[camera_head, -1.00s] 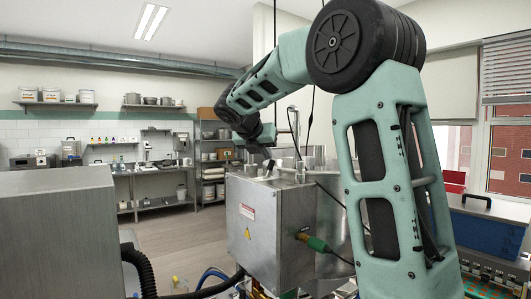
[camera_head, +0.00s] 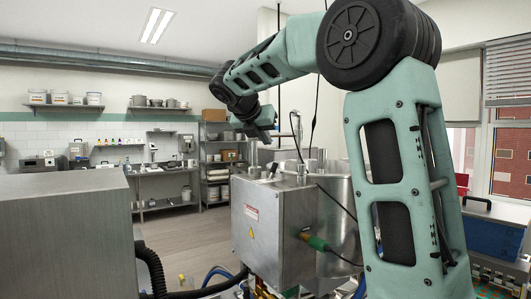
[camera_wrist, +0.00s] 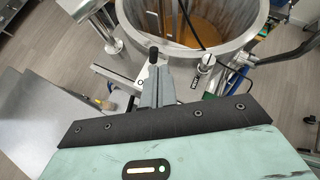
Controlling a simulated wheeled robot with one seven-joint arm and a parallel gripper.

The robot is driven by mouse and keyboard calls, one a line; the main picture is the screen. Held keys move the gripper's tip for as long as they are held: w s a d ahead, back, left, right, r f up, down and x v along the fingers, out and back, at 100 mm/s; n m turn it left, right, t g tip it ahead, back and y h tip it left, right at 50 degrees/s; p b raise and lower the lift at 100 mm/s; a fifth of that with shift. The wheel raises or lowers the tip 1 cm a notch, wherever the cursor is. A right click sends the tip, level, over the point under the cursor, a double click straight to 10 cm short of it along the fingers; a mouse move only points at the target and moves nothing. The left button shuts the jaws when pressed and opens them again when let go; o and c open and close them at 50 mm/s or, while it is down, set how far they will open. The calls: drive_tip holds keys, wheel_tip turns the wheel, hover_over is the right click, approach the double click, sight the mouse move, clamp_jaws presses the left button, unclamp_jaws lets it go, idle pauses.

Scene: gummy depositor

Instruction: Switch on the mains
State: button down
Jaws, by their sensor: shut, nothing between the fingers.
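A steel control box (camera_head: 272,235) with a warning label and a green-collared cable plug stands in the middle of the head view. Small dark stubs (camera_head: 272,171) stick up from its top; I cannot tell whether one is the mains switch. My gripper (camera_head: 266,138) is above and behind the box, pointing down, apart from it as far as I can see. In the wrist view my gripper (camera_wrist: 154,75) is shut, its narrow fingers together with nothing visible between them. A dark rounded tip shows at their far end; I cannot tell whether it touches anything.
A round steel vessel (camera_wrist: 258,33) with amber contents is just beyond the fingers in the wrist view. A large steel cabinet (camera_head: 65,235) fills the left foreground of the head view. Black and blue hoses run between it and the box. Open floor (camera_head: 185,236) lies behind.

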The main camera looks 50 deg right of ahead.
drive_tip(key=shift+s+a+r+b, duration=0.15)
drive_tip(key=shift+s+a+r, duration=0.15)
drive_tip(key=shift+r, duration=0.45)
drive_tip(key=shift+s+a+r+b, duration=0.15)
drive_tip(key=shift+s+a+r, duration=0.1)
drive_tip(key=shift+r, duration=0.55)
drive_tip(key=shift+s+a+r+b, duration=0.2)
drive_tip(key=shift+s+r, duration=0.1)
drive_tip(key=shift+r, duration=0.45)
drive_tip(key=a+f+m+t+y+b, duration=0.1)
drive_tip(key=a+f+m+y+b, duration=0.45)
drive_tip(key=a+f, duration=2.05)
drive_tip(key=s+a+f+m+g+y+b, duration=0.2)
drive_tip(key=s+a+f+y+b, duration=0.2)
drive_tip(key=s+a+f, duration=0.7)
drive_tip(key=s+a+f+m+g+b, duration=0.1)
drive_tip(key=s+a+f+m, duration=0.1)
drive_tip(key=s+f, duration=0.5)
drive_tip(key=s+a+f+m+g+y+b, duration=0.1)
drive_tip(key=s+a+f+m+b, duration=0.1)
drive_tip(key=s+f+m, duration=0.3)
wheel_tip(320, 180, down, 3)
drive_tip(key=s, duration=0.2)
drive_tip(key=shift+s+a+r+b, duration=0.15)
drive_tip(key=shift+s+a+b, duration=0.15)
drive_tip(key=shift+s, duration=0.1)
